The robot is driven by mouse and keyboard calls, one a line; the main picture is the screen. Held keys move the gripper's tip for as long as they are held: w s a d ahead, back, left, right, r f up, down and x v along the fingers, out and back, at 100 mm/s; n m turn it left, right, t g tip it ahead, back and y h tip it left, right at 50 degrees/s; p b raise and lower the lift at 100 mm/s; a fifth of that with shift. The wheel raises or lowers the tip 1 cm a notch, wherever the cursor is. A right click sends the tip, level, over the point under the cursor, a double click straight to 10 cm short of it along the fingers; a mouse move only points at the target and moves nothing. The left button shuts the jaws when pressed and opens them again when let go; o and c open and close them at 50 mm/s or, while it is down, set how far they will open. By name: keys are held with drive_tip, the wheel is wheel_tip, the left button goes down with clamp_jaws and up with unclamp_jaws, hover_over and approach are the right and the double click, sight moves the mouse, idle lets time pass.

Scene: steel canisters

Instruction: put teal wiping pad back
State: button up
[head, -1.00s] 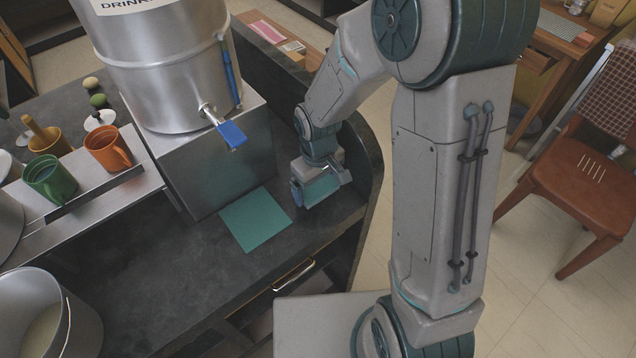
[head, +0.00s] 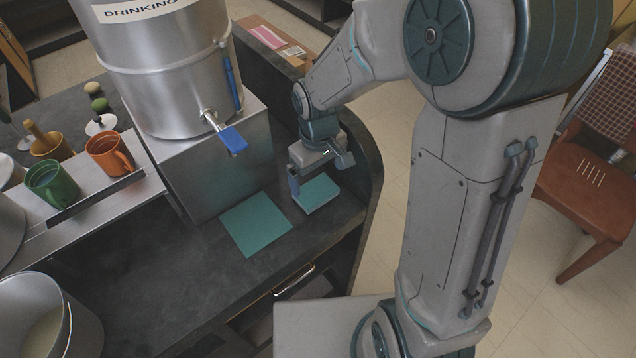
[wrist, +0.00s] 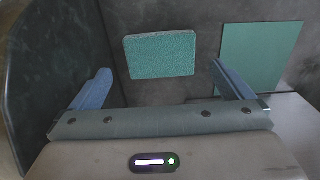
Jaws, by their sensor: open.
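The teal wiping pad (head: 316,194) lies on the dark counter at its right end, just right of a flat teal square (head: 256,224). In the wrist view the pad (wrist: 160,55) lies beyond and between the fingertips, apart from them, and the teal square (wrist: 262,55) is to its right. My gripper (head: 318,172) is above the pad, open and empty. In the wrist view both blue fingers of my gripper (wrist: 158,85) show spread wide.
A steel drinking canister (head: 165,75) with a blue tap stands on a metal box (head: 222,165) left of my gripper. A raised counter edge (head: 365,165) borders the right. Orange (head: 108,153) and green (head: 50,183) mugs stand on a metal shelf. The front counter is clear.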

sight(318, 193)
wheel_tip(318, 193, up, 6)
drive_tip(key=shift+f, duration=0.1)
idle(0.6)
